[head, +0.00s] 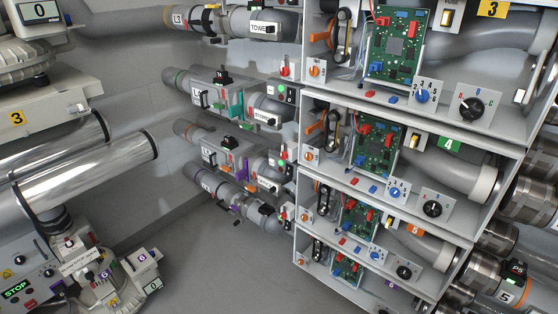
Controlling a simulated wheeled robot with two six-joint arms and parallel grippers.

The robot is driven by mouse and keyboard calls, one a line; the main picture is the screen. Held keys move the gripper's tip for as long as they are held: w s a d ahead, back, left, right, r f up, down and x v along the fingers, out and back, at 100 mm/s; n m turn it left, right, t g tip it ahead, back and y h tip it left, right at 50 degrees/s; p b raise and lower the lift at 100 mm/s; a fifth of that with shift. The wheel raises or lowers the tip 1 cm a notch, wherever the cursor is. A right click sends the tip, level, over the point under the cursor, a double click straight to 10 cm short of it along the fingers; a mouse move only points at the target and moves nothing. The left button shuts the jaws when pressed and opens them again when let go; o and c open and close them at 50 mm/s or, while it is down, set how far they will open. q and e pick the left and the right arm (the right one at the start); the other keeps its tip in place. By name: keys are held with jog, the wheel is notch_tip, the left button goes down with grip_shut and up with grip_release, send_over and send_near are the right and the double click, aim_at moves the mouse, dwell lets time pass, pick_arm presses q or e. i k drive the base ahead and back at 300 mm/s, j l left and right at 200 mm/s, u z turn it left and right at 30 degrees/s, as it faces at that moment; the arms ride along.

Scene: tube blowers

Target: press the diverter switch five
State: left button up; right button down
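The unit with the orange label (415,230), whose digit is tiny but looks like a 5, is the third open box from the top. A small cream rocker switch (391,222) sits just left of that label. A black rotary knob (404,271) on a white plate and a green circuit board (357,221) are in the same box. No part is clearly lettered as a diverter switch. At the lower right, a metal pipe carries a white plate marked 5 (507,296) and a black module (516,268) with red characters. Neither of my grippers is in view.
Capped pipes (190,131) with small fittings jut from the wall at centre. Shiny tubes (90,178) and a STOP panel (16,290) are at left. Grey floor is open at lower centre.

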aim_at(288, 170)
jog(key=i+j+z, duration=0.1)
jog(key=i+j, duration=0.5)
jog(key=i+j+z, duration=0.1)
jog(key=i+j, duration=0.55)
jog(key=j, duration=0.05)
